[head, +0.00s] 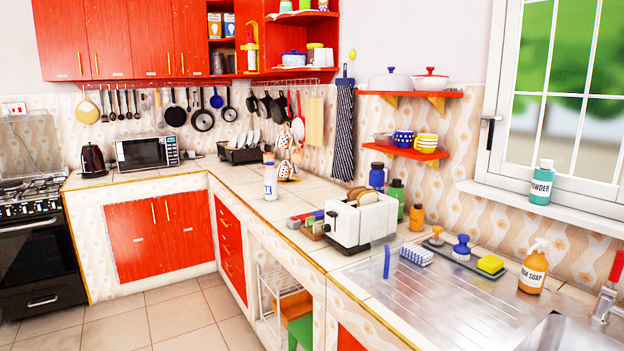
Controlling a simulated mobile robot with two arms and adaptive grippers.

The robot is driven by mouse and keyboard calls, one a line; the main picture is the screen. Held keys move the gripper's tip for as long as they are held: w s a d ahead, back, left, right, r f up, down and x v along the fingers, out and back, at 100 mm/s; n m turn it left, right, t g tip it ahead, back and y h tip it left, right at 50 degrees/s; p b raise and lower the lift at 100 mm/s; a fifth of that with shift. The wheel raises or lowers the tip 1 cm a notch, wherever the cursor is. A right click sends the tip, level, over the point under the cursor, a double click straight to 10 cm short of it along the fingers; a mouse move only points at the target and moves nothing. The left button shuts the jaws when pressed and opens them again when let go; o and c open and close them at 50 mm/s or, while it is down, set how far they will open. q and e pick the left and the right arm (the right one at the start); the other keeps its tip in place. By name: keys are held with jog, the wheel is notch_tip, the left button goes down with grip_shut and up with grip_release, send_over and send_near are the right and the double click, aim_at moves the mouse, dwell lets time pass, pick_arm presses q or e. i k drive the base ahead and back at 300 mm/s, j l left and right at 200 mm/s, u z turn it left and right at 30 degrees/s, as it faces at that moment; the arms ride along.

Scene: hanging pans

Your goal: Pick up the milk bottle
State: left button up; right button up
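A white bottle with a light cap and a bluish label (270,182) stands upright on the tiled counter (236,178), in the middle of the head view. It looks like the milk bottle, but its label is too small to read. It stands near the counter's front edge, left of a mug rack (286,165) and well behind the white toaster (362,221). Neither of my grippers is in the head view.
The toaster with bread and several small boxes (308,224) stand nearer on the counter. Blue (377,176), green (396,200) and orange (416,217) bottles stand by the wall. A soap bottle (532,268) stands near the sink. Tiled floor (178,318) is clear at lower left.

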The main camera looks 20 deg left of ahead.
aim_at(270, 176)
jog(key=i+j+z, duration=0.1)
jog(key=i+j, duration=0.4)
jog(key=j, duration=0.2)
jog(key=i+j+z, duration=0.15)
jog(key=i+j, duration=0.3)
jog(key=j, duration=0.25)
jog(key=i+j+z, duration=0.15)
jog(key=j, duration=0.25)
jog(key=i, duration=0.1)
